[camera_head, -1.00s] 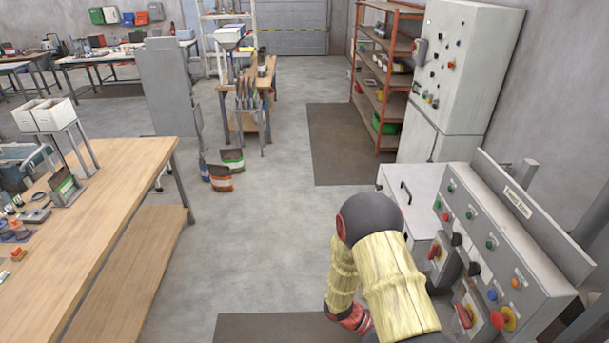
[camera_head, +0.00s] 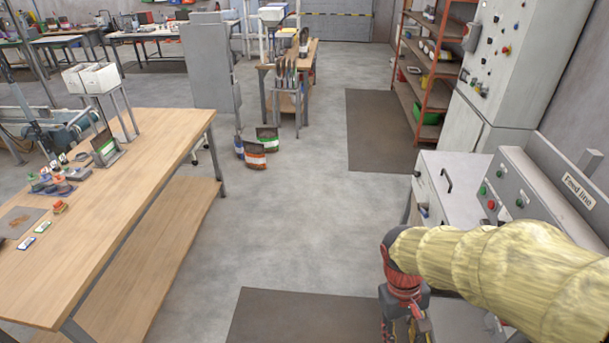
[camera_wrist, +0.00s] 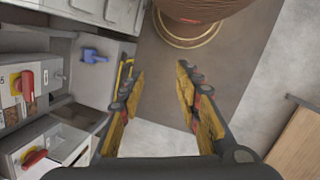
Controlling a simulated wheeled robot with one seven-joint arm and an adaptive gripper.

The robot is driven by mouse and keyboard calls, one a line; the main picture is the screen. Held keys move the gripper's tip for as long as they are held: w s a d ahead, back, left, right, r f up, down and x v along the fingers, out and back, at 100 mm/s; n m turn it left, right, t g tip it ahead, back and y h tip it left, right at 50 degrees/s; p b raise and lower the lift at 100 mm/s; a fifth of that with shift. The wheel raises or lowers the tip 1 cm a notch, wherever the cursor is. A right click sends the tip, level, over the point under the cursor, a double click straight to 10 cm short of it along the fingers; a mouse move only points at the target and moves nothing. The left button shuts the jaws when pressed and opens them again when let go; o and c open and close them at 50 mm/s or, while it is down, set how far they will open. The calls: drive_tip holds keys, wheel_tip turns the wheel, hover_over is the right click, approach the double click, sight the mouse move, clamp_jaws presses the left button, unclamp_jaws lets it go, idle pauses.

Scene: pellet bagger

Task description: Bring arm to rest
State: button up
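My arm, in a yellow cloth-like sleeve (camera_head: 500,270), enters the head view from the right edge and reaches left in front of the feed line panel. Its red and dark wrist (camera_head: 403,285) points down. My gripper shows only in part at the bottom edge there. In the wrist view my gripper (camera_wrist: 158,78) has its two yellow-padded fingers wide apart, with nothing between them but the dark floor mat (camera_wrist: 155,95) below.
The feed line panel (camera_head: 541,189) stands close to my arm at right. Red rotary switches (camera_wrist: 24,82) show left in the wrist view. A wooden table (camera_head: 150,190) is at left. Bags (camera_head: 250,155) stand on the floor ahead. The middle floor (camera_head: 280,225) is clear.

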drive_tip(key=s+a+r+m+t+y+b, duration=0.1)
drive_tip(key=s+a+r+m+t+b, duration=0.1)
drive_tip(key=r+t+b, duration=0.5)
wheel_tip(320, 180, up, 3)
drive_tip(key=shift+s+a+f+t+y, duration=0.2)
drive_tip(key=shift+s+a+t+y, duration=0.2)
drive_tip(key=shift+s+a, duration=0.25)
drive_tip(key=shift+d, duration=0.1)
